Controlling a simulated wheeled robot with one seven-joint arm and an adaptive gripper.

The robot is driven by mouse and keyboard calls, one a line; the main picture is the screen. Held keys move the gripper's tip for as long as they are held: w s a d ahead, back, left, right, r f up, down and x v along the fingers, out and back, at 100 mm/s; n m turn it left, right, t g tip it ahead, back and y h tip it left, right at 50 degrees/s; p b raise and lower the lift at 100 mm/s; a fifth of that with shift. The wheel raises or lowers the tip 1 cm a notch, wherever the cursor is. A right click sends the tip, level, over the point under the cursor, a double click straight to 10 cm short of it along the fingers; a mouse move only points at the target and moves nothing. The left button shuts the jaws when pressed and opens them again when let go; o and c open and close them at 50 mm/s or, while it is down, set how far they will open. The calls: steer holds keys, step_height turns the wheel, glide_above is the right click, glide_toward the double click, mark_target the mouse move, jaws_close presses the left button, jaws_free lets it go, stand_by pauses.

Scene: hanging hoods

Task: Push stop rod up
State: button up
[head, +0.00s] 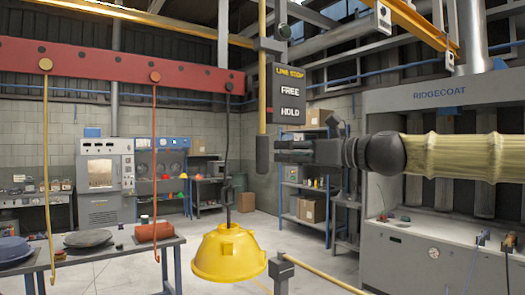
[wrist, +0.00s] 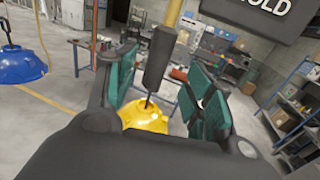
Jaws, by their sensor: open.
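The stop rod (head: 262,95) is a yellow upright bar beside the LINE STOP sign (head: 290,92). Its lower end carries a dark cylindrical grip (head: 262,155). My gripper (head: 278,151) reaches in level from the right at the height of this grip. In the wrist view the dark grip (wrist: 160,58) stands between the green pads of my open gripper (wrist: 160,85), with space visible on both sides. I cannot tell whether a pad touches it. The sign reads FREE above HOLD; no pointer position is clear.
A yellow hood (head: 230,255) hangs on a dark hook from the red beam (head: 120,65), below and left of my gripper. A blue hood (wrist: 18,65) shows in the wrist view. A yellow rail (head: 320,273) runs below. The RIDGECOAT booth (head: 440,240) stands right.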

mark_target(267, 151)
steer(key=shift+p+x, duration=1.3)
steer(key=shift+x, duration=3.3)
jaws_close()
